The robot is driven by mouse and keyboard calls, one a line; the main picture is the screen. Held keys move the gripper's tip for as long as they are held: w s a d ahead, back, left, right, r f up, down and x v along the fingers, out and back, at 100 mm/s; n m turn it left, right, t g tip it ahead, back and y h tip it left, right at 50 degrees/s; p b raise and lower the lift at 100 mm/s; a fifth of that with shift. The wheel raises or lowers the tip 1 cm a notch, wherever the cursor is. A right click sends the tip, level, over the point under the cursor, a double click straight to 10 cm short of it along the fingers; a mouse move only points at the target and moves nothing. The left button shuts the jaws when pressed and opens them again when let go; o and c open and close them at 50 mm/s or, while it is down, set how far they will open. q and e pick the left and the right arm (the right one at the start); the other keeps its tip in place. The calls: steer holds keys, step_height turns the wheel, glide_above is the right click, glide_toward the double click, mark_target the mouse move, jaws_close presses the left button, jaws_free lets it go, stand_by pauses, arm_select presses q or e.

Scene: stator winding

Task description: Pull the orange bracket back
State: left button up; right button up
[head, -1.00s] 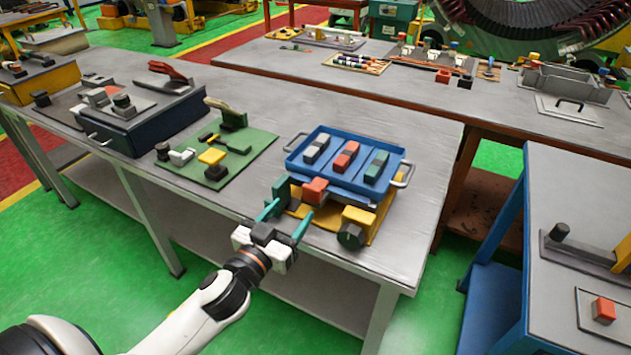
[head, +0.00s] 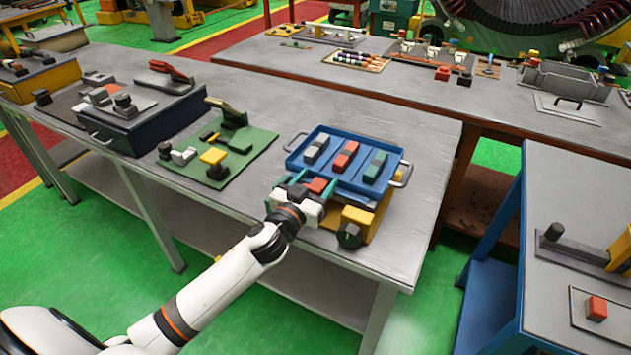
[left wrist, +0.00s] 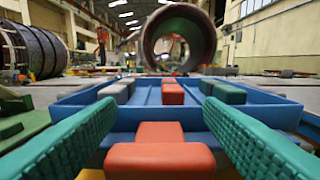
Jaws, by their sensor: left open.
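The orange bracket (head: 317,185) is a small orange-red block at the front of the blue tray (head: 338,189), over a yellow base (head: 358,221). In the left wrist view the bracket (left wrist: 160,155) shows large at the bottom middle, as a wide near part with a narrower block behind it. My left gripper (head: 304,184) is at the bracket, its green fingers open, one on each side. In the left wrist view a gap shows between each finger and the bracket. My right gripper is not in view.
The blue tray holds a grey, a red-orange and a green block (head: 375,167). A green board (head: 222,158) with parts lies to the left. The table (head: 405,235) is clear to the right.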

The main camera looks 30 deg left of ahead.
mark_target(310, 190)
arm_select(q)
steer(key=shift+c, duration=0.5)
jaws_close()
steer(key=s, duration=0.4)
steer(key=shift+w, duration=0.15)
steer(key=shift+o, duration=0.5)
jaws_free()
steer(key=shift+s, duration=0.2)
